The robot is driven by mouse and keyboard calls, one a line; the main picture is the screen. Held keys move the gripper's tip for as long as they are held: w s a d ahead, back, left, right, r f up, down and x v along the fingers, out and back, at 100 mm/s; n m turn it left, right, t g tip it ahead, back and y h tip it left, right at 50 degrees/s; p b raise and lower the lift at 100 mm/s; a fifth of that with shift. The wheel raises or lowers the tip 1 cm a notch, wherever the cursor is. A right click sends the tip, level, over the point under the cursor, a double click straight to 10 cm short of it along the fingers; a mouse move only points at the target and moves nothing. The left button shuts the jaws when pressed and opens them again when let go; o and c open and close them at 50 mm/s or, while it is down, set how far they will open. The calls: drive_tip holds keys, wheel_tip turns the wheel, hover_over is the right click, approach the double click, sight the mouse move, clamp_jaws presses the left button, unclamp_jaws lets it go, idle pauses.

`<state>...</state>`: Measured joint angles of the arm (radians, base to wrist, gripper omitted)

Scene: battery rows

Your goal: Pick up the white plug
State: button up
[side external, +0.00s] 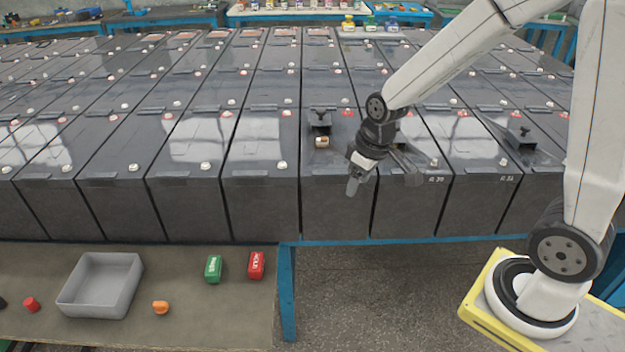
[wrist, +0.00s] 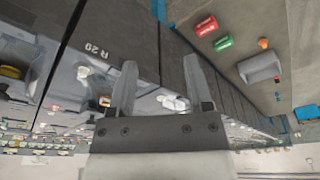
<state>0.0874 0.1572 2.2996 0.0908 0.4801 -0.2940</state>
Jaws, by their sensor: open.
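Small white plugs sit on top of the dark battery blocks. One white plug (side external: 283,166) is near the front edge of the block left of my gripper, and another white plug (side external: 434,162) is to its right. My gripper (side external: 355,187) is open and points down near the front edge of the battery row, with nothing visible in it. In the wrist view, my gripper (wrist: 160,63) has its two fingers apart. A white plug (wrist: 172,102) shows between the fingers farther back, and another white plug (wrist: 82,72) is left of them. I cannot tell which plug the task means.
A black bracket (side external: 320,121) stands on the block left of my gripper, and another bracket (side external: 520,138) is at the right. A grey tray (side external: 100,285), a green box (side external: 213,268), a red box (side external: 256,265) and an orange cap (side external: 160,307) are on the lower bench.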

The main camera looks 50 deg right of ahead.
sight(322, 138)
drive_tip(key=w+d+n, duration=0.1)
drive_tip(key=w+d, duration=0.1)
drive_tip(key=w, duration=0.2)
drive_tip(key=w+d+r+n, duration=0.1)
drive_tip(key=w+d, duration=0.1)
drive_tip(key=w, duration=0.2)
drive_tip(key=w+d+n+y, duration=0.1)
drive_tip(key=w+d, duration=0.2)
drive_tip(key=w, duration=0.1)
drive_tip(key=shift+d+r, duration=0.1)
drive_tip(key=shift+r, duration=0.1)
drive_tip(key=w+d+n, duration=0.1)
drive_tip(key=w+d, duration=0.1)
drive_tip(key=w+d+n+y, duration=0.1)
drive_tip(key=w+d, duration=0.2)
drive_tip(key=w+d+n, duration=0.2)
drive_tip(key=d, duration=0.1)
drive_tip(key=shift+w+r+t+y, duration=0.25)
drive_tip(key=shift+r+t+y, duration=0.05)
drive_tip(key=shift+y, duration=0.1)
drive_tip(key=shift+w+d+n, duration=0.3)
drive_tip(key=shift+w+d, duration=0.1)
drive_tip(key=shift+d, duration=0.05)
drive_tip(key=shift+x, duration=1.3)
drive_tip(key=shift+f, duration=0.1)
drive_tip(key=shift+x, duration=2.45)
drive_tip(key=shift+a, duration=0.15)
